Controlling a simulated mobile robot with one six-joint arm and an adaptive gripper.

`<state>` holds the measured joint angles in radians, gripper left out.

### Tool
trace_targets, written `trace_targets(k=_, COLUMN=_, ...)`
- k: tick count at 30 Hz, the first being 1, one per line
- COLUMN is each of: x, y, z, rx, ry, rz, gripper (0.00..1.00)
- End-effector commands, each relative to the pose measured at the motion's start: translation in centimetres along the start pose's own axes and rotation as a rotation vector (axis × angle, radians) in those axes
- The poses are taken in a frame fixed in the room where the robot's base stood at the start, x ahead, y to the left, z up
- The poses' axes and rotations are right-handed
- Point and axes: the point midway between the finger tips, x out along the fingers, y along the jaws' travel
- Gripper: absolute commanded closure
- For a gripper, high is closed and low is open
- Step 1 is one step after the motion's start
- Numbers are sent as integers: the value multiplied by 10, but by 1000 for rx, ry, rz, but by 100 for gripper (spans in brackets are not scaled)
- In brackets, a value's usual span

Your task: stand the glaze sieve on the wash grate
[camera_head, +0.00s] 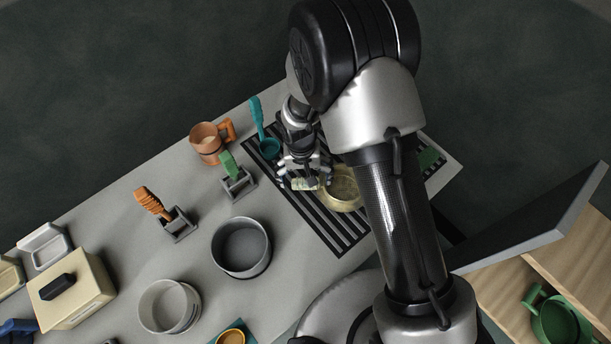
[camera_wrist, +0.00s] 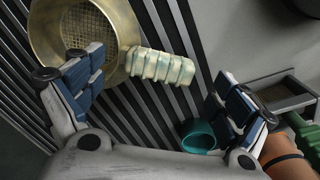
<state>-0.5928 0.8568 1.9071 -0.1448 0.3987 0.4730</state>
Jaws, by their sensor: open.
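The glaze sieve (camera_head: 342,190) has a brass-coloured ring, a mesh floor and a pale ribbed handle. It appears to rest flat, open side up, on the dark slats of the wash grate (camera_head: 338,238). In the wrist view the sieve's ring (camera_wrist: 124,20) is at upper left and its handle (camera_wrist: 162,67) points right. My gripper (camera_head: 304,180) is open just over the handle. In the wrist view its fingers (camera_wrist: 160,78) stand apart on either side of the handle, with no visible grip. My arm hides part of the grate and the ring's right side.
A teal ladle (camera_head: 268,147) lies at the grate's upper left end. An orange mug (camera_head: 208,146) and a green-handled tool in a grey holder (camera_head: 238,184) stand left of it. Grey bowls (camera_head: 241,248) are lower left. A dark panel (camera_head: 530,222) rises at right.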

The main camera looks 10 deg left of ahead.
Motion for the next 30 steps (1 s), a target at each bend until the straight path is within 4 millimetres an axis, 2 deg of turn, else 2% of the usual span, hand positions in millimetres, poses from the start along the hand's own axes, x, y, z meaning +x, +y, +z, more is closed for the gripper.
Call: trace_targets(k=30, x=-42, y=0, z=0, rx=-1, ry=0, rz=0, gripper=6)
